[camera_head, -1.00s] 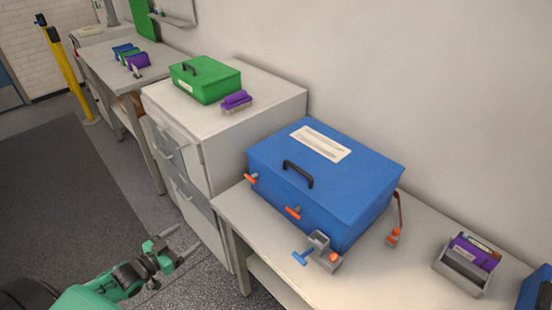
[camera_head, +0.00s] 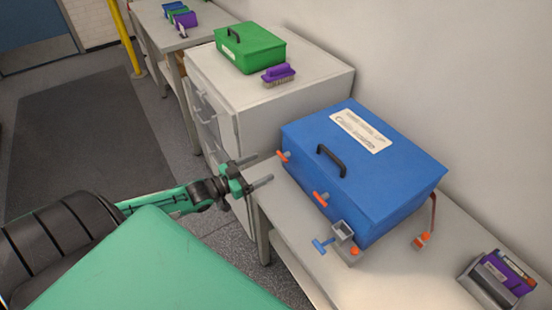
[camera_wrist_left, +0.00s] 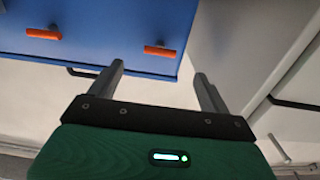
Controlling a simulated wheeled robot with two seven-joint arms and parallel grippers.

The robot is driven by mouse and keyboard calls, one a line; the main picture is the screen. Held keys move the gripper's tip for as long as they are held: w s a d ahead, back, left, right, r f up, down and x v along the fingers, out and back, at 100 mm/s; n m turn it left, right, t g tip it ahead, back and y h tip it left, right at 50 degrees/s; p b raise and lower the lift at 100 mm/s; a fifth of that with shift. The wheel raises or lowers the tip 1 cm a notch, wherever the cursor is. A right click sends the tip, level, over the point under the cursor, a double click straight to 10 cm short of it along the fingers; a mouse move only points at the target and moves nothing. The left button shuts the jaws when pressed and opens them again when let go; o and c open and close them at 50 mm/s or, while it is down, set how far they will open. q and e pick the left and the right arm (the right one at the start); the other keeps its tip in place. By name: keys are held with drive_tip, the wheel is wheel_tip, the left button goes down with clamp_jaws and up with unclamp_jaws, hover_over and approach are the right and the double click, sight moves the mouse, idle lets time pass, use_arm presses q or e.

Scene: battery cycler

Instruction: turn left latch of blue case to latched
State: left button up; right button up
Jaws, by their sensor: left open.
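The blue case (camera_head: 365,170) stands closed on the bench, with a black handle (camera_head: 331,160) and a white label on top. Its left latch (camera_head: 283,156) and right latch (camera_head: 321,198) are orange levers on the front. Both levers lie roughly horizontal. My left gripper (camera_head: 265,168) is open and empty, just in front of the left latch and apart from it. The left wrist view looks flipped: the left latch (camera_wrist_left: 160,50) is ahead, between the lines of the open fingers (camera_wrist_left: 159,70), and the right latch (camera_wrist_left: 43,33) is at left. My right gripper is not in view.
A grey holder (camera_head: 480,287) is at the right.

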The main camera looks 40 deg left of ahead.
sight(285, 156)
use_arm(q)
drive_tip(key=p+x, duration=0.1)
drive_tip(key=x, duration=0.6)
drive_tip(key=shift+c, duration=0.2)
drive_tip(key=c, duration=0.9)
